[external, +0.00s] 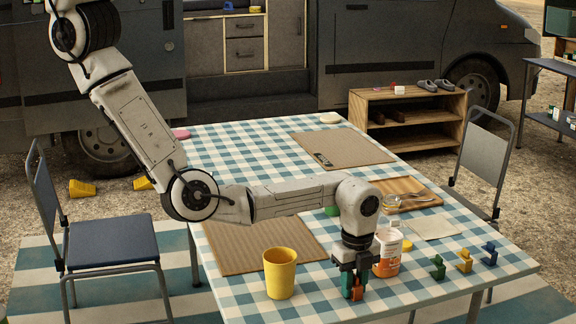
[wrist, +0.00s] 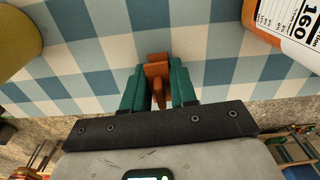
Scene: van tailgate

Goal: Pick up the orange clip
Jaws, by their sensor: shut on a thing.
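The orange clip (wrist: 156,72) is between the green fingers of my gripper (wrist: 158,88) in the wrist view. My gripper is shut on it, with a finger on each side. In the external view my gripper (external: 351,284) points down near the front edge of the table, and the clip (external: 357,291) shows low between its fingertips. I cannot tell whether the clip still touches the tablecloth. A green clip (external: 438,268), a yellow clip (external: 465,260) and a blue clip (external: 490,254) stand in a row to the right.
A yellow cup (external: 280,274) stands left of my gripper. An orange and white bottle (external: 387,254) stands close behind it on the right; its label (wrist: 292,22) shows in the wrist view. Woven placemats, a wooden tray and a paper napkin (external: 433,225) lie on the checked table.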

